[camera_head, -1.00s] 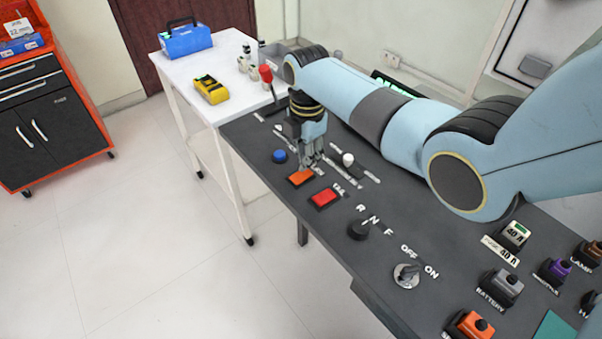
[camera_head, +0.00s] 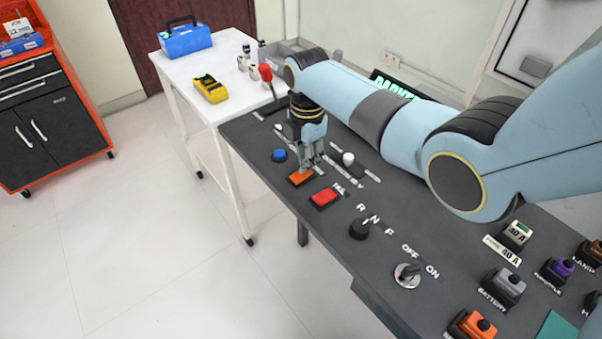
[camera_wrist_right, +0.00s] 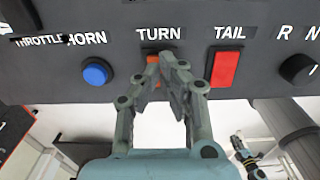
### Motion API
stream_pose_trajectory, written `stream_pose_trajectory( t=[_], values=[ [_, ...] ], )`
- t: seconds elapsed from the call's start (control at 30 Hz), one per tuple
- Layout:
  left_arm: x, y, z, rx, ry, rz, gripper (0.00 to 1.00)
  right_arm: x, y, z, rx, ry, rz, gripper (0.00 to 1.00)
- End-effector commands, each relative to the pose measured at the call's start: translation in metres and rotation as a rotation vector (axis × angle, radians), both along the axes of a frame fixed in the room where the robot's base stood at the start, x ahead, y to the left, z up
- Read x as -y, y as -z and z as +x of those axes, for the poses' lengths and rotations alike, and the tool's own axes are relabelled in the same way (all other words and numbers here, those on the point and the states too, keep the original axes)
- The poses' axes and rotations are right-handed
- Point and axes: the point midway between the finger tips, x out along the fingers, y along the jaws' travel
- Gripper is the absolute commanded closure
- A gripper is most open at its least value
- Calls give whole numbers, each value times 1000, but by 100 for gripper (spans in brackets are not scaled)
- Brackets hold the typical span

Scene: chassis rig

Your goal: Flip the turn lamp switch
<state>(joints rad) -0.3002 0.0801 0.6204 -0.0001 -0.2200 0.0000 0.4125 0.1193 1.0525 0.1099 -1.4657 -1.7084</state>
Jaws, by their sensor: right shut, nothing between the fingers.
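The orange turn switch (camera_head: 300,178) is set in the dark grey panel, near its left front edge. In the right wrist view it shows below the word TURN as a small orange patch (camera_wrist_right: 153,60), mostly hidden behind my fingers. My right gripper (camera_head: 309,166) points down right at this switch. It is shut and empty, its fingertips at or just over the switch; I cannot tell whether they touch it. The right gripper (camera_wrist_right: 163,66) also shows large in the wrist view. I cannot make out which way the switch is tipped.
A red tail switch (camera_head: 324,197) lies close to the right, and a blue horn button (camera_head: 279,155) on the other side. A white-topped lever (camera_head: 348,159) stands behind. A black knob (camera_head: 359,229) and key switch (camera_head: 407,274) sit nearer. A white table (camera_head: 190,75) adjoins the panel.

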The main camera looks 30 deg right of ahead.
Motion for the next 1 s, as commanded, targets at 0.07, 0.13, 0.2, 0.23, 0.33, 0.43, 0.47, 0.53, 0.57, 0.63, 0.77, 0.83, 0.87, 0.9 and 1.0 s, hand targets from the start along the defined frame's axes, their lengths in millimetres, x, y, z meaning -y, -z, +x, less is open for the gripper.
stream_pose_trajectory(
  t=[0.07,0.13,0.2,0.23,0.33,0.43,0.47,0.53,0.57,0.63,0.77,0.83,0.87,0.9,1.0],
  values=[
    [0,1,0,0,0,0,100,0,2,0,0,0,0,100],
    [0,2,0,0,0,0,100,0,3,0,0,0,0,100],
    [0,3,0,0,0,0,100,0,4,0,0,0,0,100],
    [0,3,0,0,0,0,100,0,4,0,0,0,0,100],
    [0,4,0,0,0,0,100,0,6,0,-1,0,0,100],
    [0,5,0,0,0,0,100,0,7,0,-1,0,0,100],
    [0,5,0,0,0,0,100,0,8,0,-1,0,0,100],
    [0,6,0,0,0,0,100,0,9,0,-1,0,0,100],
    [0,6,0,0,0,0,100,0,9,0,-1,0,0,100],
    [0,7,0,0,0,0,100,0,10,0,-1,0,0,100],
    [0,8,0,0,0,0,100,0,12,0,-1,0,0,100],
    [0,9,0,0,0,0,100,0,13,0,-1,0,0,100],
    [0,9,0,0,0,0,100,0,14,0,-1,0,0,100],
    [0,10,0,0,0,0,100,0,14,0,-1,0,0,100],
    [0,11,0,0,0,0,100,0,16,0,-1,0,0,100]
  ],
)
